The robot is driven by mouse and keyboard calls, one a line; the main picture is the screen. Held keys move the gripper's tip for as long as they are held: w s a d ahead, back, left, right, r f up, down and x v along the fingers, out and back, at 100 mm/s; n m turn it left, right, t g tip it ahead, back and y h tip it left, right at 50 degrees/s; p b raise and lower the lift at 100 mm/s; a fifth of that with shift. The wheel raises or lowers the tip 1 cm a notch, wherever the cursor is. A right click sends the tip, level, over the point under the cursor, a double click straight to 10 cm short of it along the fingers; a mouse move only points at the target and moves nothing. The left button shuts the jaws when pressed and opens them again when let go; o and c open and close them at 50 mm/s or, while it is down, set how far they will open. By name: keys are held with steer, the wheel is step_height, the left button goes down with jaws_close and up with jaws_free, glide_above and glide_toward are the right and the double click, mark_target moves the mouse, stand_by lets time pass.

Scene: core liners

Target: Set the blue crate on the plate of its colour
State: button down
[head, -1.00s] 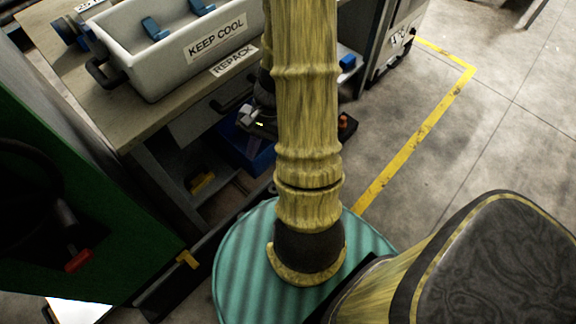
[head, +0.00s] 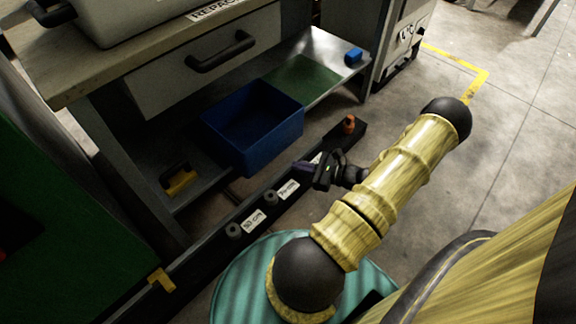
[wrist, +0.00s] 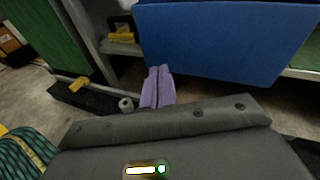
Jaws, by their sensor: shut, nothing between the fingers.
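The blue crate (head: 272,143) is an open, empty-looking box on the lower shelf under the workbench, near the shelf's front edge. Its wall fills the upper right of the wrist view (wrist: 225,42). My gripper (head: 302,167) is in front of and below the crate's right front side, apart from it as far as I can tell. In the wrist view its purple fingers (wrist: 158,85) are together and empty, pointing toward the crate's lower left. A green plate (head: 303,80) lies on the shelf right of the crate. No blue plate shows.
A black rail (head: 255,219) with distance labels and an orange knob (head: 348,124) runs along the floor before the shelf. A drawer (head: 205,66) hangs above the crate. A yellow-and-black item (head: 179,180) sits left, a small blue block (head: 353,56) right.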

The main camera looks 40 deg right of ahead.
steer(key=s+d+f+m+t+h+b, duration=0.3)
steer(key=d+f+m+h, duration=0.2)
steer(key=d+f, duration=0.1)
steer(key=shift+f+b, duration=0.3)
steer(key=shift+f, duration=0.6)
steer(key=shift+d, duration=0.1)
steer(key=b, duration=0.7)
glide_toward(281, 149)
steer(key=w, duration=0.3)
steer(key=w+f, duration=0.1)
steer(key=w, duration=0.1)
steer(key=shift+w+a, duration=0.15)
steer(key=shift+a, duration=0.25)
steer(key=shift+w+r+b, duration=0.15)
steer(key=shift+w+b, duration=0.25)
steer(key=shift+w, duration=0.2)
steer(key=shift+w+r, duration=0.1)
